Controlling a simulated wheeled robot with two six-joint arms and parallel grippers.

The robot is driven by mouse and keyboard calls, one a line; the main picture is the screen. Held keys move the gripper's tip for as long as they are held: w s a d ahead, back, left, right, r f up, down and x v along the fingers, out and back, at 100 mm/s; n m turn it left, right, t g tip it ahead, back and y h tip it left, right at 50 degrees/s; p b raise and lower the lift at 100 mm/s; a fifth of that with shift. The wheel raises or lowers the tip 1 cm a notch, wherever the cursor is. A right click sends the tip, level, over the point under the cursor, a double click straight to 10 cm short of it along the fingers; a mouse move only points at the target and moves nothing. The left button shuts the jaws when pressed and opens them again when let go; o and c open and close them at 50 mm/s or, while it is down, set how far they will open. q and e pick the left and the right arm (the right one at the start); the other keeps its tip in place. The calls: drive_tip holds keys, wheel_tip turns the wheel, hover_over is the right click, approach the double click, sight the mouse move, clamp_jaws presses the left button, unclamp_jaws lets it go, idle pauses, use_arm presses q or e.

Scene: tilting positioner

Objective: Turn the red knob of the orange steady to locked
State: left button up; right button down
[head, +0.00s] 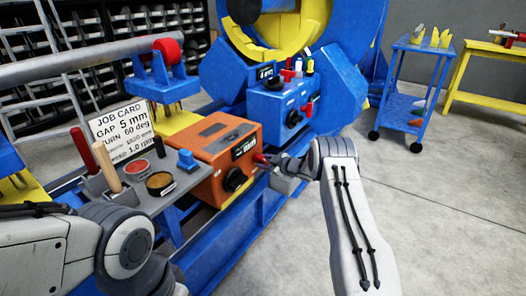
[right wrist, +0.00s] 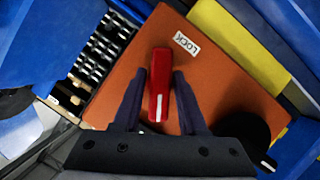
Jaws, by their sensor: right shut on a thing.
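The orange steady (head: 205,165) is a box on the blue frame in the head view. Its orange face (right wrist: 225,85) fills the middle of the right wrist view. The red knob (right wrist: 158,70) is an upright bar there, with a white line on its lower end. A white LOCK label (right wrist: 187,43) lies just right of its upper end, and the line points away from it. My right gripper (right wrist: 158,104) has its fingers on both sides of the knob's lower part, shut on it. In the head view my right gripper (head: 267,161) covers most of the knob. My left gripper is out of view.
A black knob (head: 235,180) sits on the steady's front, near my right gripper. A grey tray (head: 178,190) with tools and tins stands left of the steady. A blue control box (head: 280,100) stands behind. Floor at the right is clear up to a blue cart (head: 408,90).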

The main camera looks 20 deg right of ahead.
drive_tip(key=shift+d+r+m+g+p, duration=0.1)
drive_tip(key=shift+m+g+p, duration=0.3)
drive_tip(key=shift+m+p, duration=0.25)
drive_tip(key=shift+m+y, duration=0.35)
drive_tip(key=shift+y, duration=0.15)
drive_tip(key=shift+f+m+g, duration=0.2)
drive_tip(key=shift+m+g, duration=0.1)
drive_tip(key=shift+m, duration=0.2)
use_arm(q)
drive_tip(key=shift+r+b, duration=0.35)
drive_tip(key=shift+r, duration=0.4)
use_arm(e)
drive_tip(key=shift+m+g+y, duration=0.4)
drive_tip(key=shift+m+y, duration=0.1)
drive_tip(key=shift+m, duration=0.2)
drive_tip(key=c, duration=0.7)
unclamp_jaws()
drive_tip(key=shift+r, duration=0.1)
